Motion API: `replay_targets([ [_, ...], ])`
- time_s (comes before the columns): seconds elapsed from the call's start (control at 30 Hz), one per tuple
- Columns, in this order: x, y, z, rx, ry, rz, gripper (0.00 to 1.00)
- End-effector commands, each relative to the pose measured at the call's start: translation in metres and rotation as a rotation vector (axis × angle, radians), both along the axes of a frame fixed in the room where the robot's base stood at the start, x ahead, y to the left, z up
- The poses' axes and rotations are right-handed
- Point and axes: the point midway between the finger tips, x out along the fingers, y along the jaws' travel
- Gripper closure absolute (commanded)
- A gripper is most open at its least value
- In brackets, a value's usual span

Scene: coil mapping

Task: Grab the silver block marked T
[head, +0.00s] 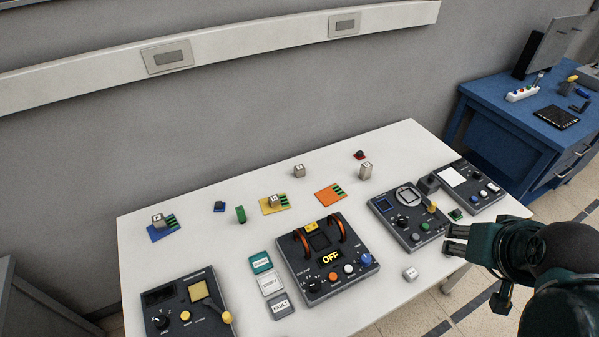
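Several small silver blocks with dark letters on top are on the white table; the letters are too small to read surely, so I cannot tell which is T. One block (158,220) sits on a blue card, another (274,201) on a yellow card. One block (298,170) stands near the back edge, and a taller one (365,171) stands to its right. Another block (410,273) lies near the front right edge. My gripper (448,240) is at the table's right, its two fingers apart with nothing seen between them, to the upper right of that front block.
The white table (190,200) carries a central device (325,255) with orange arches, a left panel (185,305), and two right panels (405,215) (468,186). Three labelled tiles (270,284) lie left of the central device. An orange card (330,194) lies towards the back.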

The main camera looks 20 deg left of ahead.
Motion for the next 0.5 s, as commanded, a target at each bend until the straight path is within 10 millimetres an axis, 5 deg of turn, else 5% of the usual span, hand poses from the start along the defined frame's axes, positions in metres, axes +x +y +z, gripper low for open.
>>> replay_targets([
  [0.5,0.047,0.023,0.026,0.065,0.055,-0.05,0.62],
])
